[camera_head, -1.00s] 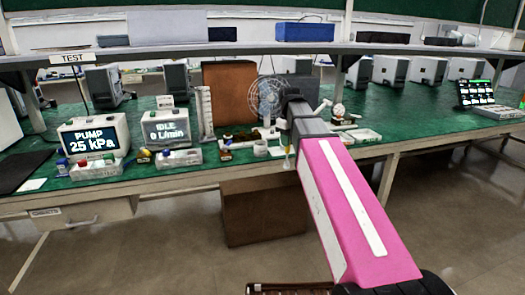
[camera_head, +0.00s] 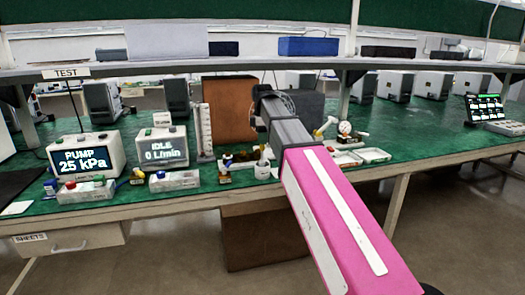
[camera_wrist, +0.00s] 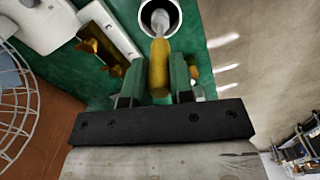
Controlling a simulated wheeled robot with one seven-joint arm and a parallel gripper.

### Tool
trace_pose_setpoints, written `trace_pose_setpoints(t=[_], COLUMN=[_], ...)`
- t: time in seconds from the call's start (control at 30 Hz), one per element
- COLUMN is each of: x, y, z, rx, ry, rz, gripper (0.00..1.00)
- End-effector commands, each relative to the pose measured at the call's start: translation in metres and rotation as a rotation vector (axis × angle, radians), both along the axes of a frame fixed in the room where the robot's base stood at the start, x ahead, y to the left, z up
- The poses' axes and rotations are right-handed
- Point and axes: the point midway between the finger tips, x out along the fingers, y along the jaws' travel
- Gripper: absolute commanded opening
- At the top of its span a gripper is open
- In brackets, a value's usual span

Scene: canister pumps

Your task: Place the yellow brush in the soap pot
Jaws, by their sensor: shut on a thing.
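The yellow brush (camera_wrist: 159,68) is between the green fingers of my gripper (camera_wrist: 158,82) in the wrist view, shut on its handle. Its pale head points at the open mouth of the white soap pot (camera_wrist: 174,33) and overlaps the dark opening. I cannot tell how deep the head sits. In the head view the soap pot (camera_head: 262,171) stands near the bench's front edge, with the brush (camera_head: 262,149) upright just above it. My gripper (camera_head: 262,125) is partly hidden there by my own arm.
A white tray with brass-coloured parts (camera_wrist: 100,45) lies left of the pot in the wrist view. A wire cage (camera_wrist: 18,105) is farther left. The pump display (camera_head: 88,160) and the flow display (camera_head: 162,148) stand left on the green bench. A shallow white tray (camera_head: 373,155) lies right.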

Motion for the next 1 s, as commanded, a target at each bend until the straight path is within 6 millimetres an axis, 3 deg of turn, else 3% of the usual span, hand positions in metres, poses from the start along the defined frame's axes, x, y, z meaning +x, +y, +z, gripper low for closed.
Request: trace_pose_setpoints(t=[0.4, 0.8, 0.83, 0.87, 0.9, 1.0], x=[0.0, 0.0, 0.0, 0.0, 0.0, 0.0], y=[0.0, 0.0, 0.0, 0.0, 0.0, 0.0], z=[-0.042, -0.046, -0.046, -0.046, -0.046, -0.046], rx=[0.0, 0.0, 0.0, 0.0, 0.0, 0.0], ry=[0.001, 0.0, -0.001, -0.001, -0.001, 0.0], rz=[-0.001, -0.002, -0.002, -0.002, -0.002, -0.002], gripper=[0.0, 0.0, 0.32, 0.42, 0.48, 0.48])
